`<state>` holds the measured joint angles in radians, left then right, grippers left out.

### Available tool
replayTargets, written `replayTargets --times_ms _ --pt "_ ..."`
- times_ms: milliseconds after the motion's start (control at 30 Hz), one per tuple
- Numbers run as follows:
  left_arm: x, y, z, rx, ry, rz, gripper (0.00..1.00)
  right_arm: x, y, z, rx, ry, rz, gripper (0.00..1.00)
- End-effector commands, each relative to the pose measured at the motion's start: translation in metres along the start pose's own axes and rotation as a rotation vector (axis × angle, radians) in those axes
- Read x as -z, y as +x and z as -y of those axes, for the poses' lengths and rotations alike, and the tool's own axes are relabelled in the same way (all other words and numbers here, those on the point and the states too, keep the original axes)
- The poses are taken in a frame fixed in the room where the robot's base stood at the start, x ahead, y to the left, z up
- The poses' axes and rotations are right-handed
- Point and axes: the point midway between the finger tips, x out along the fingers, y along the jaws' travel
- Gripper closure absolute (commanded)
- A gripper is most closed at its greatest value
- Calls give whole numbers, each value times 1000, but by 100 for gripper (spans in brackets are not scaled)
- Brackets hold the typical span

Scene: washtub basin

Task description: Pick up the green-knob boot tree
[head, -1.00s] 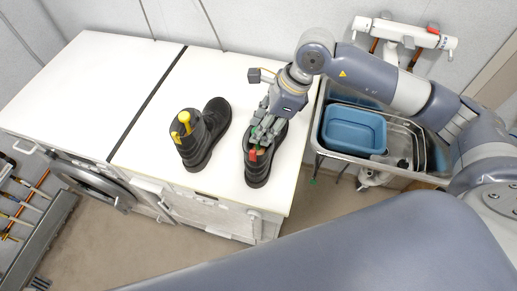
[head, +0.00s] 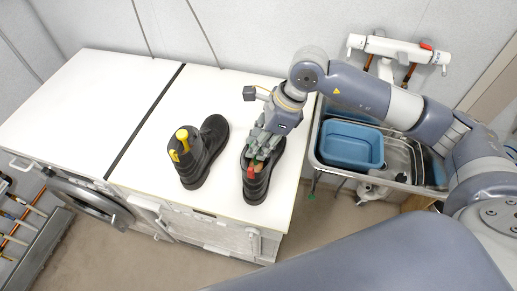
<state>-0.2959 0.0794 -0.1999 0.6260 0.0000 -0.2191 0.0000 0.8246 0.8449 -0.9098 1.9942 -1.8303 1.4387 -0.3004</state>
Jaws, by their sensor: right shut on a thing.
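The right-hand black boot (head: 256,188) stands on the white worktop, with a red knob (head: 250,171) showing in its opening. A bit of green from the green-knob boot tree (head: 262,154) shows between my fingers at the same boot's opening; the rest is hidden by the fingers and the boot. My right gripper (head: 262,146) is over that boot, pointing down, and is shut on the green-knob boot tree. My left gripper is not in view.
Another black boot (head: 204,153) with yellow knobs stands to the left on the white worktop (head: 120,160). A blue basin (head: 352,145) sits in the metal sink at the right. The worktop's left part is clear.

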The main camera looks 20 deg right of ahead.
Motion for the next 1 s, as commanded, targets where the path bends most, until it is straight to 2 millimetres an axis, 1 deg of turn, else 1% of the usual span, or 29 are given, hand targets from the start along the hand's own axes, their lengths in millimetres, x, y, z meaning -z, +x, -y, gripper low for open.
replayTargets --times_ms 167,500,700,900,1000 --pt "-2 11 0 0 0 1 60 -9 -22 0 6 -4 2 100" --pt "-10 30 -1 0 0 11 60 -34 -81 -2 7 -4 3 100" --pt "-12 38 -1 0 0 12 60 -48 -112 -4 5 -3 3 100" --pt "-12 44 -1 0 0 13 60 -58 -138 -5 4 -2 2 100" --pt "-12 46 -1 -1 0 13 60 -61 -147 -5 3 -2 2 100"
